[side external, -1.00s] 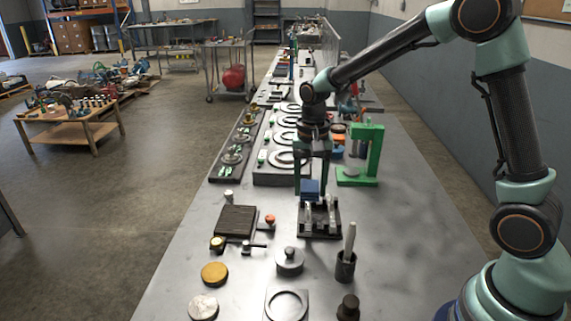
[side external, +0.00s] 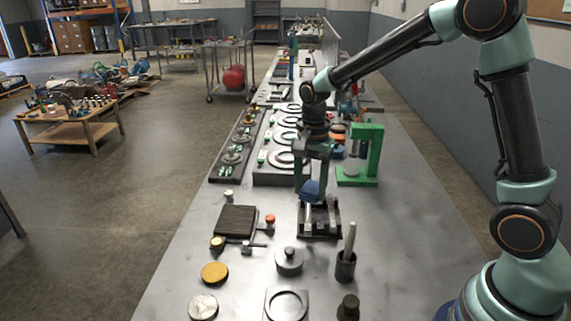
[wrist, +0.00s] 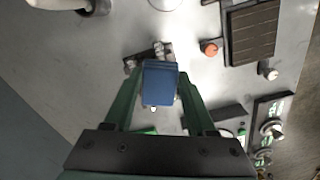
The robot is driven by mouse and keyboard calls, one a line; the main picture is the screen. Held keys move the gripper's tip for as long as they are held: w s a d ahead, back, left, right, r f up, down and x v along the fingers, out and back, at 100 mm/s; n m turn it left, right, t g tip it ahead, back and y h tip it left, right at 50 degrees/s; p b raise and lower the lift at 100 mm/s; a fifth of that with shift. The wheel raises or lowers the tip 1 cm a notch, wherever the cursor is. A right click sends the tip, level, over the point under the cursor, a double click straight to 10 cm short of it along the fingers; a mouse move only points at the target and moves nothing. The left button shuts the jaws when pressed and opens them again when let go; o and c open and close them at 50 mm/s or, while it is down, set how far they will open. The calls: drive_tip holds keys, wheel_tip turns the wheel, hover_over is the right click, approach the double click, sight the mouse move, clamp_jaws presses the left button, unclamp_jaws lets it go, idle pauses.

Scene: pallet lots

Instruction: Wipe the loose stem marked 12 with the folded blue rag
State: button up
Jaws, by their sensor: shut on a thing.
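My gripper (side external: 311,181) is shut on the folded blue rag (side external: 311,191), which sits between its green fingers. The rag also shows in the wrist view (wrist: 160,84), squarely between the fingers. Below it stands a small black rack (side external: 319,235) with pale metal stems (side external: 331,211) upright in it. The rag is at the tops of the stems at the rack's back left; I cannot tell whether it touches one. In the wrist view the rag hides part of the rack, and a stem end (wrist: 158,48) shows beyond it. No number 12 is legible.
A green press stand (side external: 372,153) is behind and right of the rack. A dark cup with a rod (side external: 346,266) stands in front right, a lidded grey disc (side external: 289,262) in front. A ribbed dark block (side external: 236,221) lies left. The bench's right side is clear.

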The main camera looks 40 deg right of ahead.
drive_tip(key=m, duration=0.4)
drive_tip(key=shift+s+a, duration=0.2)
drive_tip(key=shift+a, duration=0.1)
hover_over(308, 228)
drive_tip(key=shift+w+d+f, duration=0.1)
drive_tip(key=shift+f, duration=2.9)
wheel_tip(308, 228, down, 2)
drive_tip(key=shift+w+d, duration=0.6)
drive_tip(key=shift+c, duration=0.7)
drive_tip(key=shift+w+d, duration=0.8)
drive_tip(key=shift+s+a, duration=1.4)
drive_tip(key=shift+a, duration=0.05)
drive_tip(key=shift+r, duration=4)
drive_tip(key=shift+d, duration=0.1)
